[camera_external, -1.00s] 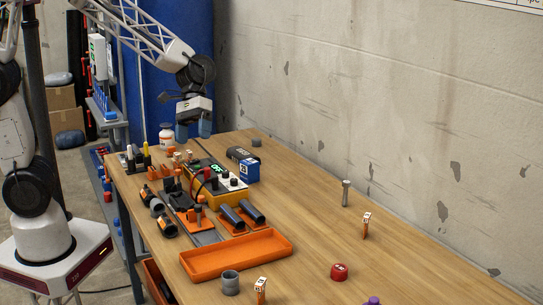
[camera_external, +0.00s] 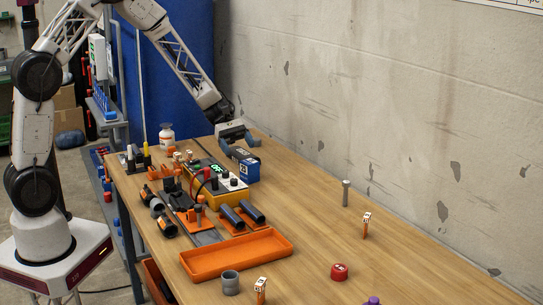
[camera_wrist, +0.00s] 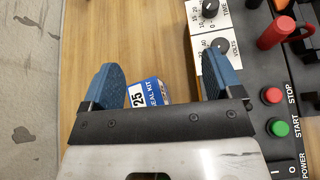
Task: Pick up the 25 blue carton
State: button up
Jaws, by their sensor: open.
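The blue carton (camera_external: 246,171) stands upright on the wooden workbench, just right of the yellow and black control box. In the wrist view the carton (camera_wrist: 149,93) shows a white label with "25" and "SEAL KIT", partly hidden behind the dark gripper bar. My gripper (camera_external: 239,139) is low over the bench, at the back of the carton. Its two blue fingers are spread wide in the wrist view (camera_wrist: 166,80). The carton lies between the finger lines, nearer the left finger. Nothing is gripped.
The control box (camera_external: 228,186) with knobs and red and green buttons stands close beside the carton; one finger overlaps its panel in the wrist view. An orange tray (camera_external: 236,257) lies in front. The wall is behind; the bench's right side is mostly clear.

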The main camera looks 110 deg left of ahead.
aim_at(250, 162)
jog(key=s+a+f+n+t, duration=0.2)
jog(key=a+f+n, duration=0.1)
jog(key=a, duration=0.4)
jog(key=shift+s+a+f+y, duration=0.2)
jog(key=shift+s+f+y, duration=0.2)
jog(key=shift+f, duration=0.3)
jog(key=shift+x, duration=1.35)
jog(key=shift+w+d, duration=0.1)
jog(key=shift+w, duration=0.05)
jog(key=shift+x, duration=2.45)
jog(key=shift+r, duration=0.1)
